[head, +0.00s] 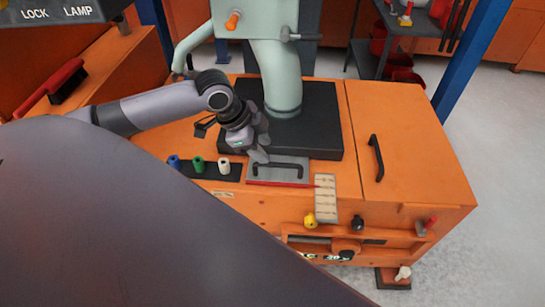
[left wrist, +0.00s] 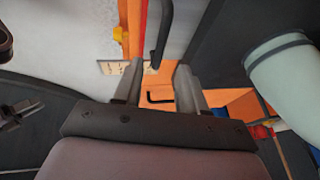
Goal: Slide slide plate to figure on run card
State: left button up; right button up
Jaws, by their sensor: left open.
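The slide plate (head: 261,174) is a flat grey plate with a black bar handle (head: 279,169) and a red front edge (head: 280,184). It lies on the orange cabinet top, in front of the black base. A pale marked strip (head: 326,199) lies to its right. My left gripper (head: 259,153) is above the plate's back left part, close to the handle. In the left wrist view its fingers (left wrist: 159,72) are apart, and the black handle (left wrist: 162,32) shows ahead of them; contact cannot be told. My right gripper is not in view. I cannot make out a run card.
A pale green pipe (head: 278,80) rises from the black base (head: 318,128) behind the plate. Blue, green and white pegs (head: 197,165) stand left of it. A cabinet door handle (head: 376,158) is on the right. Yellow (head: 310,220) and black (head: 357,222) knobs are on the front.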

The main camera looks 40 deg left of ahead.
aim_at(276, 164)
pick_arm(q)
jog(key=b+x, duration=0.1)
jog(key=x, duration=0.4)
jog(key=shift+f+b, duration=0.3)
jog(key=shift+b, duration=0.05)
jog(key=shift+w+d+f, duration=0.15)
jog(key=shift+w+f, duration=0.1)
jog(key=shift+f, duration=0.25)
grip_shut()
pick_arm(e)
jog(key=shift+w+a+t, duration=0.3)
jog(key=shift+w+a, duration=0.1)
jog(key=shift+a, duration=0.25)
